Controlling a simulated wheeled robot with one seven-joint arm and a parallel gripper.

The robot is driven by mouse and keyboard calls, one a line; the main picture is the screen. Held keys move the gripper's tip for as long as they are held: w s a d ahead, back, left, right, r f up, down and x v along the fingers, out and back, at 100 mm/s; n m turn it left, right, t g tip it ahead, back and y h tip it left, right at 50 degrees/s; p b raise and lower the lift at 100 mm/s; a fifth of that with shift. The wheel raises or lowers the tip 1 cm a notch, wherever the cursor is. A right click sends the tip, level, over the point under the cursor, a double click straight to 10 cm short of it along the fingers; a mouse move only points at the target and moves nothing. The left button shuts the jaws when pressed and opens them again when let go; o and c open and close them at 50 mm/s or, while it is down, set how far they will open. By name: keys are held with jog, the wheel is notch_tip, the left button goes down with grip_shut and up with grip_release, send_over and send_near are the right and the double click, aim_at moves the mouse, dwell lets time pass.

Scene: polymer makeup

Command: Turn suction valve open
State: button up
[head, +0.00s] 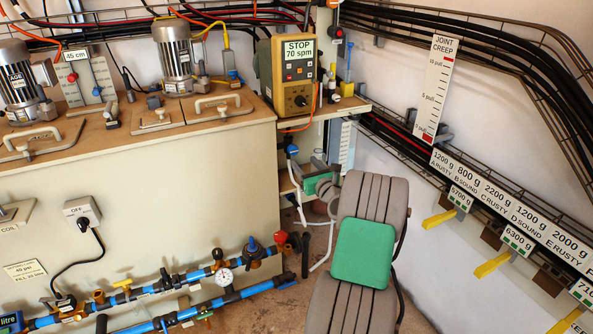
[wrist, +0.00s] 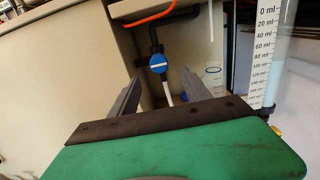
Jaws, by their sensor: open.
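A small round blue valve (wrist: 158,62) with a white bar across its face sits on a dark pipe in the wrist view, with a white tube below it. It also shows in the head view (head: 293,149), under the shelf. No label on it can be read, so I cannot confirm it is the suction valve. My gripper (wrist: 161,77) points at it with two grey fingers spread, one low on each side. The fingers appear empty and apart from the valve. The green hand body hides the area below.
A graduated tube (wrist: 270,50) stands close on the right, with a beaker (wrist: 212,76) behind the right finger. A cabinet wall (wrist: 75,65) is on the left. The STOP 70 spm box (head: 293,73) sits above. Blue pipes with valves (head: 235,295) run along the lower left.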

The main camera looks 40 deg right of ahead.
aim_at(294, 151)
jog(key=b+x, duration=0.1)
jog(key=x, duration=0.6)
jog(key=shift+w+r, duration=0.1)
jog(key=shift+w, duration=0.2)
jog(key=shift+c, duration=0.4)
grip_shut()
